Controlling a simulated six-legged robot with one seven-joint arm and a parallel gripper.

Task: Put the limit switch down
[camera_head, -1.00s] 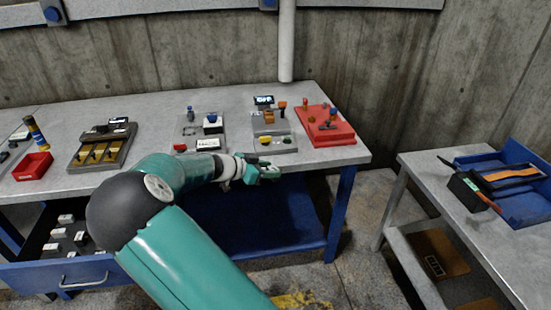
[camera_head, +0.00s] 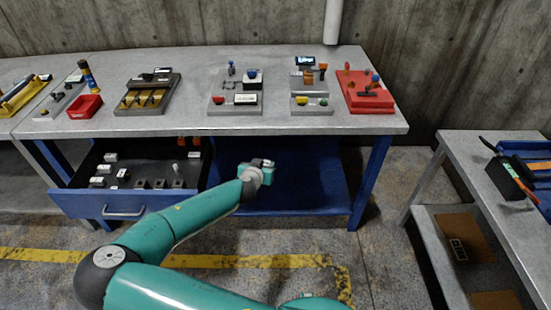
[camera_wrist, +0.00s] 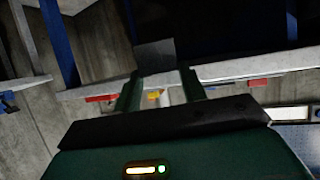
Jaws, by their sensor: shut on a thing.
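My gripper (camera_head: 262,166) is in front of the long workbench, below its top's front edge and right of the open drawer. In the wrist view its two green fingers (camera_wrist: 162,88) are shut on a grey block-like part (camera_wrist: 155,56), which I take to be the limit switch. Its details are dark, and in the head view it is mostly hidden by the gripper. The open drawer (camera_head: 125,203) holds several small grey and white parts.
The workbench top (camera_head: 200,122) carries a red bin (camera_head: 85,107), a grey fixture with yellow slots (camera_head: 147,94), grey control panels and a red panel (camera_head: 366,92). A side table (camera_head: 475,180) with a blue tray stands at right. Bare benchtop lies between the fixtures.

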